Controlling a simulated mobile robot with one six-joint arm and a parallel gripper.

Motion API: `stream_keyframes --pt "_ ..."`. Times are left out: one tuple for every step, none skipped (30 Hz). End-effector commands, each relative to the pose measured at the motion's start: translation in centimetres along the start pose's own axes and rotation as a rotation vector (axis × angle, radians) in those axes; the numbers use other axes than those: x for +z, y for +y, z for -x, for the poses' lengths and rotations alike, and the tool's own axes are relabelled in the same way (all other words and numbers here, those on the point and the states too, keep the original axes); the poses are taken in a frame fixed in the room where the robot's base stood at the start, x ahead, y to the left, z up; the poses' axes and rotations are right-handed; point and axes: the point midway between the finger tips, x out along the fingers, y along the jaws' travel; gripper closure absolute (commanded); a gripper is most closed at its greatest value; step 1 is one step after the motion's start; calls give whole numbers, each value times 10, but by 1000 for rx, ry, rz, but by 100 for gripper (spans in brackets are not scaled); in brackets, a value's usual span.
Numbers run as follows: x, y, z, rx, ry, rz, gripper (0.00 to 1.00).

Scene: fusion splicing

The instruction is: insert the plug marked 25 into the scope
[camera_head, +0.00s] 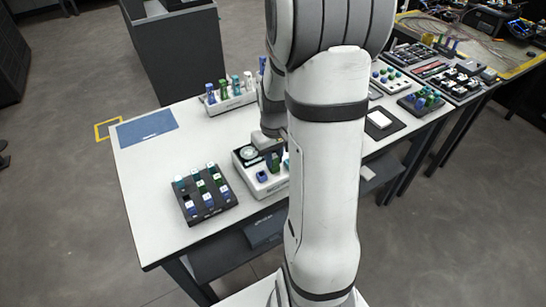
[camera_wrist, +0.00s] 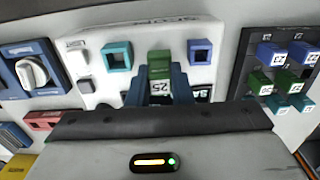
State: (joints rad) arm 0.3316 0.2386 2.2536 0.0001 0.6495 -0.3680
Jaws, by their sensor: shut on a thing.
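The green plug marked 25 (camera_wrist: 159,68) is between the blue fingers of my gripper (camera_wrist: 161,86) in the wrist view, its label facing the camera. It is over the white device panel (camera_wrist: 100,85), between a teal square socket (camera_wrist: 117,56) and a blue square socket (camera_wrist: 200,51). I cannot tell whether the plug sits in a socket or above one. In the head view a white device (camera_head: 243,166) stands on the table, with a green piece (camera_head: 275,163) on it. My arm hides much of the gripper there. No readable label tells which part is the scope.
A black rack (camera_head: 185,212) with several plugs stands left of the device in the head view; marked plugs (camera_wrist: 270,55) show at right in the wrist view. A white tube rack (camera_head: 228,105) stands behind. A blue mat (camera_head: 147,129) lies at left. The table front-left is clear.

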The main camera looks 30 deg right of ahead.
Motion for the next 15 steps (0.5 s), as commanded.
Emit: stream_keyframes --pt "0 0 0 0 0 0 97" --pt "0 0 0 0 0 0 97" --pt "0 0 0 0 0 0 79" --pt "0 0 0 0 0 0 77" --pt "0 0 0 0 0 0 74" --pt "0 0 0 0 0 0 71" --pt "0 0 0 0 0 0 68" --pt "0 0 0 0 0 0 66" --pt "0 0 0 0 0 0 63" --pt "0 0 0 0 0 0 60" --pt "0 0 0 0 0 0 58" --pt "0 0 0 0 0 0 55" --pt "0 0 0 0 0 0 55" --pt "0 0 0 0 0 0 55" --pt "0 0 0 0 0 0 55"
